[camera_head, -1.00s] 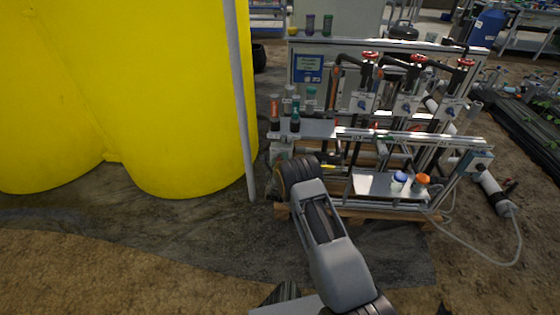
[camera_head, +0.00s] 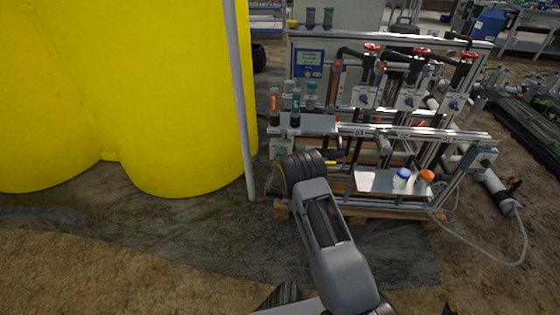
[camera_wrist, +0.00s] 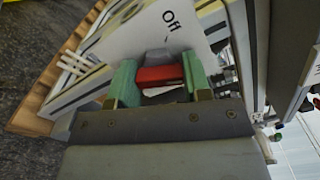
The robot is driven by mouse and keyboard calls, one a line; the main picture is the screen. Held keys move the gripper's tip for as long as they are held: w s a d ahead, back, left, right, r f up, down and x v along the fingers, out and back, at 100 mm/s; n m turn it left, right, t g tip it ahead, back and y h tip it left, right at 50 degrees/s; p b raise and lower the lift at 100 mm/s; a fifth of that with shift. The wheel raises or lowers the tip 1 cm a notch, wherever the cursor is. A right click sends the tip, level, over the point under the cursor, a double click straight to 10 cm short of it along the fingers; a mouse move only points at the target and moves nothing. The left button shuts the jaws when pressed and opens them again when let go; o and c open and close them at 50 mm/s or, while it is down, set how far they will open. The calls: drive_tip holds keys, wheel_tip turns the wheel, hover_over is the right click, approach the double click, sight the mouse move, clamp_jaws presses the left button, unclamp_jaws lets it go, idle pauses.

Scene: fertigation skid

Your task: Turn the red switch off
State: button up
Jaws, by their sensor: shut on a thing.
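The red switch (camera_wrist: 162,76) shows in the wrist view on a white panel (camera_wrist: 135,38), beside the printed word "Off" (camera_wrist: 172,20). My gripper (camera_wrist: 158,86) has two green fingers, one on each side of the switch, and is shut on it. The grey block behind the fingers covers the lower part of the panel. In the head view my own wrist hides the switch and the fingers, low at the left end of the skid (camera_head: 400,133).
A big yellow tank (camera_head: 190,100) and a thin grey post (camera_head: 240,100) stand left of my arm. Several bottles stand on the skid's left shelf (camera_head: 318,123). White-and-blue (camera_head: 401,178) and orange-capped (camera_head: 425,178) bottles stand on a lower tray (camera_head: 375,184). Open ground lies in front.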

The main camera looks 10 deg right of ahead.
drive_tip(key=n+b, duration=0.4)
drive_tip(key=n, duration=0.2)
drive_tip(key=shift+f, duration=0.1)
drive_tip(key=n+b, duration=0.1)
drive_tip(key=n, duration=0.2)
drive_tip(key=shift+n, duration=0.4)
drive_tip(key=shift+n+b, duration=0.65)
drive_tip(key=shift+n, duration=0.95)
drive_tip(key=shift+a+r+n, duration=0.1)
drive_tip(key=shift+r+n, duration=0.1)
drive_tip(key=shift+n, duration=0.1)
drive_tip(key=o, duration=0.9)
drive_tip(key=p+v, duration=0.3)
drive_tip(key=v, duration=1)
drive_tip(key=shift+s+a+p, duration=0.1)
drive_tip(key=shift+s+p, duration=0.25)
